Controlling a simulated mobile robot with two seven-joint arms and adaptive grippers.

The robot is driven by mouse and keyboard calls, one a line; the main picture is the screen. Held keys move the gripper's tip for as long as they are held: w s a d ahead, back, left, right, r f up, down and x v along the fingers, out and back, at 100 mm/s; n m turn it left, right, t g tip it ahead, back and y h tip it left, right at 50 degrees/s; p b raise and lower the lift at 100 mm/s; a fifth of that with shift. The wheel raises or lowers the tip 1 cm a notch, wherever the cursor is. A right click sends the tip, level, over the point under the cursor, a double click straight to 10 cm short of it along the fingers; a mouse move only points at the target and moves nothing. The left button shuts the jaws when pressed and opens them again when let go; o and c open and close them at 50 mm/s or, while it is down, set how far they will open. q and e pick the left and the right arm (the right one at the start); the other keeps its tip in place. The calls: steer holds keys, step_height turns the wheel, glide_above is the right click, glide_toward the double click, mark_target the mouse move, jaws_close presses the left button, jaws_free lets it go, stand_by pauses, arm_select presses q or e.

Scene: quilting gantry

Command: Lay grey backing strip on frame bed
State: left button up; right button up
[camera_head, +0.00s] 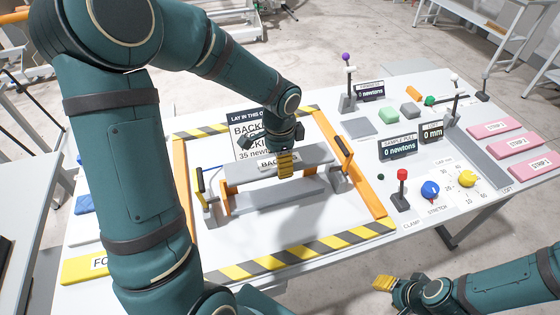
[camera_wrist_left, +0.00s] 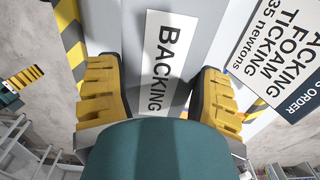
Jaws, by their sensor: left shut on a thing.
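The grey backing strip (camera_head: 315,154) is a long flat piece with a white BACKING label. My left gripper (camera_head: 286,165) is shut on it near the middle, and the strip lies level above the grey frame bed (camera_head: 290,192). In the left wrist view the strip's label (camera_wrist_left: 160,65) shows between the two yellow fingers of the left gripper (camera_wrist_left: 160,98). A gap with shadow shows under the strip; whether its ends touch the orange end pieces (camera_head: 225,199) cannot be told. My right gripper (camera_head: 384,283) is off the table's front edge, its opening unclear.
An order card (camera_head: 246,125) stands behind. A red-knobbed lever (camera_head: 402,178), dials and pink strips (camera_head: 525,145) are on the right.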

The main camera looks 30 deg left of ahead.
arm_select(q)
steer(key=b, duration=0.2)
glide_toward(274, 192)
steer(key=d+r, duration=0.2)
steer(key=shift+w+a+f, duration=0.1)
steer(key=shift+w+f, duration=0.1)
steer(key=shift+f, duration=0.3)
arm_select(e)
steer(key=x, duration=0.3)
steer(key=shift+d+f, duration=0.25)
steer(key=shift+f, duration=0.1)
arm_select(q)
steer(key=shift+s, duration=0.1)
steer(key=shift+f+b, duration=1.1)
steer(key=shift+f, duration=0.25)
steer(key=shift+f+b, duration=2.3)
steer(key=shift+f, duration=0.65)
arm_select(e)
step_height(274, 192, down, 7)
steer(key=s, duration=0.2)
steer(key=shift+a+g, duration=0.2)
steer(key=shift+g, duration=0.1)
arm_select(q)
steer(key=shift+a, duration=0.9)
arm_select(e)
steer(key=shift+r, duration=0.25)
